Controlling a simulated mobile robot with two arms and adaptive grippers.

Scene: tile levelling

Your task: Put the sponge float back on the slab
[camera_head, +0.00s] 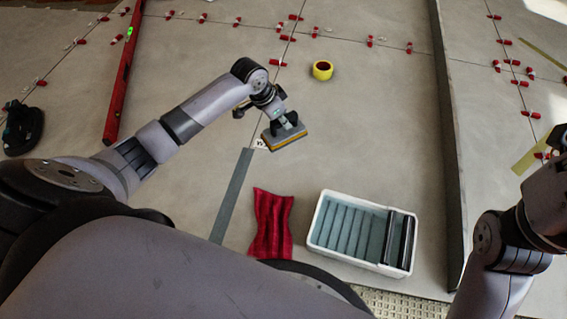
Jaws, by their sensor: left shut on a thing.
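The sponge float (286,140) has a grey top and a yellow-orange sponge edge. My left gripper (284,122) is shut on it from above, near the middle of the view. The float is over or on the large grey tiled slab (370,120); I cannot tell if it touches.
A white wash tub (315,235) with rollers and a red cloth (270,222) lie in front. A yellow tape roll (322,70) lies behind. A red spirit level (120,80) lies left. Several red levelling clips (288,38) line the joints. A dark bar (447,130) runs lengthwise at right.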

